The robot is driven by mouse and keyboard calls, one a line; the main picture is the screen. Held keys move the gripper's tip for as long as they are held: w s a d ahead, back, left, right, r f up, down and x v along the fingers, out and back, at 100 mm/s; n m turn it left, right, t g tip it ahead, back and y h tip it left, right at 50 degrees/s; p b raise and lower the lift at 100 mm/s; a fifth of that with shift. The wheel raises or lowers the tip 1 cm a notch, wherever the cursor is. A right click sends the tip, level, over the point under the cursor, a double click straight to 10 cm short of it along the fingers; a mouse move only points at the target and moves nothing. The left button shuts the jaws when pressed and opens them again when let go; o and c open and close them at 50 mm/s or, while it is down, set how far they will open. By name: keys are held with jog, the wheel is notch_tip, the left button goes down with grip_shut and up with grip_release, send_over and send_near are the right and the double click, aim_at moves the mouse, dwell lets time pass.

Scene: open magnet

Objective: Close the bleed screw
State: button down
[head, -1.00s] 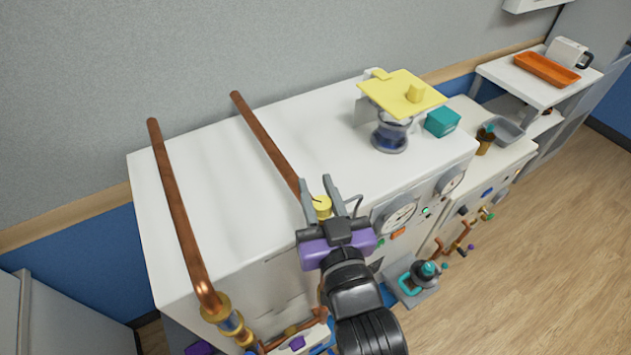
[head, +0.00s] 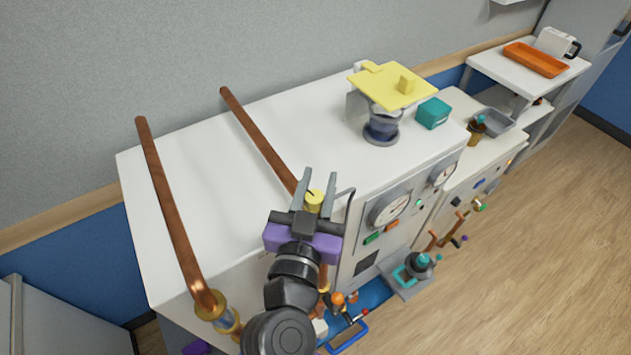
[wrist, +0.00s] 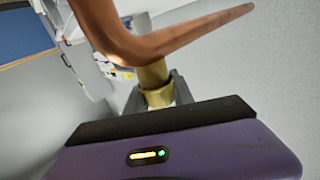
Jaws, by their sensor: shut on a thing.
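A small yellow cap (head: 315,200) sits at the front end of the right copper pipe (head: 257,137), at the front edge of the white cabinet top. My gripper (head: 318,179) has its two grey fingers on either side of this cap and is shut on it. In the wrist view a dull brass-yellow fitting (wrist: 155,82) stands between my fingers (wrist: 158,95), below a bent copper pipe (wrist: 150,47) that crosses close to the camera. The cap appears to be the bleed screw, but no marking shows.
A second copper pipe (head: 175,215) runs along the left of the cabinet top (head: 220,190). Round gauges (head: 389,209) and small buttons are on the front panel beside my gripper. A yellow plate (head: 390,88) on a jar and a teal box (head: 432,113) stand at the back right.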

aim_at(310, 206)
jog(key=shift+m+g+h+p, duration=0.35)
jog(key=shift+m+h, duration=0.35)
jog(key=shift+h, duration=0.3)
jog(key=shift+s+d+h, duration=0.1)
jog(key=shift+h, duration=0.2)
jog(key=shift+d+f+m+h, duration=0.1)
jog(key=shift+f+m+h, duration=0.05)
jog(key=shift+m+h, duration=0.2)
jog(key=c, duration=1.1)
grip_release()
jog(key=b+v, duration=0.2)
jog(key=v, duration=0.4)
jog(key=shift+s, duration=0.25)
jog(key=shift+s+a, duration=0.35)
jog(key=shift+s, duration=0.25)
